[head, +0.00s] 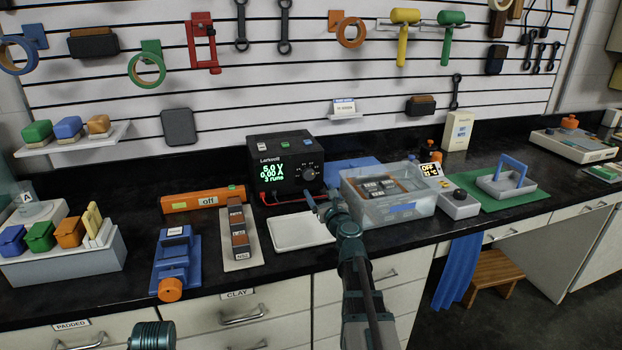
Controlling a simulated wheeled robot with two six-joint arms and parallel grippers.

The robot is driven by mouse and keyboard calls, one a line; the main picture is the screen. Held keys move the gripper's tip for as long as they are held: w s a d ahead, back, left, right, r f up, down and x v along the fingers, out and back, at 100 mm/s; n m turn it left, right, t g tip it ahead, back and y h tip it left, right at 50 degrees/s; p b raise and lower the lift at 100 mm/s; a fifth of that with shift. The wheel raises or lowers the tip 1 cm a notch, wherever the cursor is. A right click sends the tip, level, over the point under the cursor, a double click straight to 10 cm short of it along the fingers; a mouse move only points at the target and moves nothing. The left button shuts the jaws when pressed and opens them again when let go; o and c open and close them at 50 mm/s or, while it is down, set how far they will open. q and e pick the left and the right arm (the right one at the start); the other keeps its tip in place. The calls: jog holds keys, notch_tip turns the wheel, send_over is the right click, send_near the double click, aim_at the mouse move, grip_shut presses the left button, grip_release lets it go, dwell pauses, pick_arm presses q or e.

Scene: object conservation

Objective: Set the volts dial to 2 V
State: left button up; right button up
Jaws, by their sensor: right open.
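The power supply (262,148) is a black box on the counter against the back wall. Its green display (272,174) reads 6.0 V, 0.00 A and 3 runs. A round dark dial (309,173) sits on the right of its front face, with small pale marks around it. I cannot read the dial's pointer. My right gripper (312,202) is open, in front of and below the dial, apart from it, over the right edge of the white tray. At the bottom left only a teal part of my left arm shows; its gripper is out of view.
A white tray (290,232) lies in front of the supply, with a red lead by it. A clear bin (395,212) stands close on the right. An orange level marked "off" (180,203) and a blue vise (172,258) are on the left.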

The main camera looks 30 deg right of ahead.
aim_at(309, 175)
jog(key=x, duration=1)
jog(key=shift+w, duration=0.3)
grip_shut()
